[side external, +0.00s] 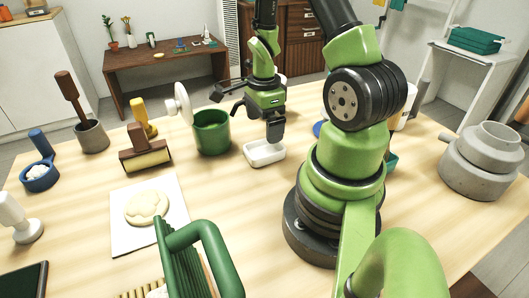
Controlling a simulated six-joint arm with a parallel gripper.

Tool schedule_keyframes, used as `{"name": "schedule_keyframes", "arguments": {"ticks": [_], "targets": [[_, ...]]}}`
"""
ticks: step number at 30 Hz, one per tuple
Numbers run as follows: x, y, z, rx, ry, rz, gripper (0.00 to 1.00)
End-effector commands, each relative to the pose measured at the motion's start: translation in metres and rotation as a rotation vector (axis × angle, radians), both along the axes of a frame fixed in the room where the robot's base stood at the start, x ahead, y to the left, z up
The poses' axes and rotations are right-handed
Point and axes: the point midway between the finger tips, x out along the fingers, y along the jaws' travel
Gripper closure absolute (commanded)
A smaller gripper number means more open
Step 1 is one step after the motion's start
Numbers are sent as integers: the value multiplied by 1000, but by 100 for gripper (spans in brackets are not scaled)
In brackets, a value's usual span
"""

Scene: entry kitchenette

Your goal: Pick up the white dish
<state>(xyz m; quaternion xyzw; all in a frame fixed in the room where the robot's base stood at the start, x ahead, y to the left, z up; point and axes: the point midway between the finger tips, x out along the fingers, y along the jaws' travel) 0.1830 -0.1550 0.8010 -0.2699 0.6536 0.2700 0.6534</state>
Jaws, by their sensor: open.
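The white dish (264,153) is a small, shallow rectangular tray with rounded corners. It rests on the wooden table near the middle of the side external view. My gripper (256,121) is above the dish and points down, with its jaws open. One dark finger reaches down close to the dish's far rim, and another dark part spreads to the left. I cannot tell whether the finger touches the dish. Nothing shows held in the jaws.
A green mug (211,133) stands close left of the dish. A grey pot (483,165) stands far right. Bare table (235,205) lies in front of the dish.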

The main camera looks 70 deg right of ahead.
Motion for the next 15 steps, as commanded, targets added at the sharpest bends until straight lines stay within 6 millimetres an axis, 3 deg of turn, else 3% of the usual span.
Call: {"name": "schedule_keyframes", "arguments": {"ticks": [3,11,15], "targets": [[0,1,-15,4,4,1,0],[-1,2,-33,3,3,1,0],[-3,4,-53,4,4,3,0]]}}
